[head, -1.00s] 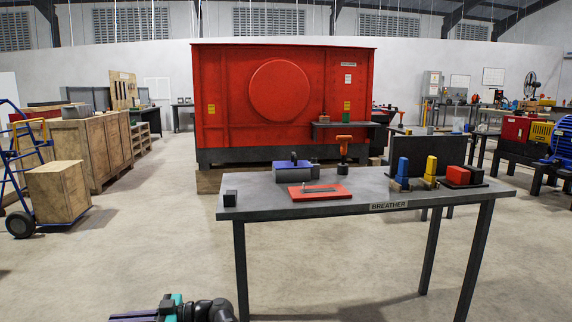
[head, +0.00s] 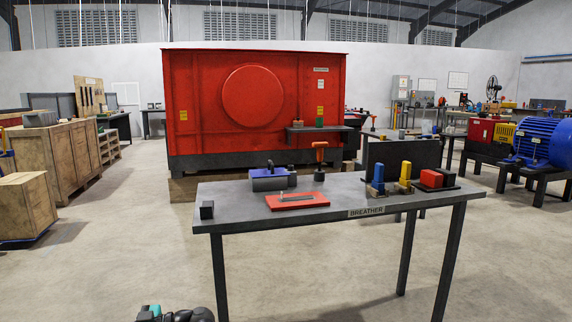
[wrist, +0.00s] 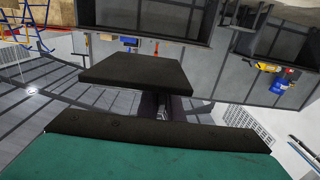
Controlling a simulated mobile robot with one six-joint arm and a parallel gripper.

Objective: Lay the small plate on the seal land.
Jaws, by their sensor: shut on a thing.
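In the wrist view a flat, dark square plate (wrist: 133,73) is held out in front of my gripper (wrist: 162,104). I take it to be the small plate. The gripper is shut on it; the plate hides most of the fingertips. In the head view only a teal and black part of my arm shows at the bottom edge, and the plate is not seen. A red plate (head: 315,201) with a grey strip (head: 297,197) lies on the grey table (head: 235,216) labelled BREATHER. I cannot tell which surface is the seal land.
A large red housing (head: 205,105) stands behind. The floor before the table is clear. Wooden crates (head: 22,205) are at left.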

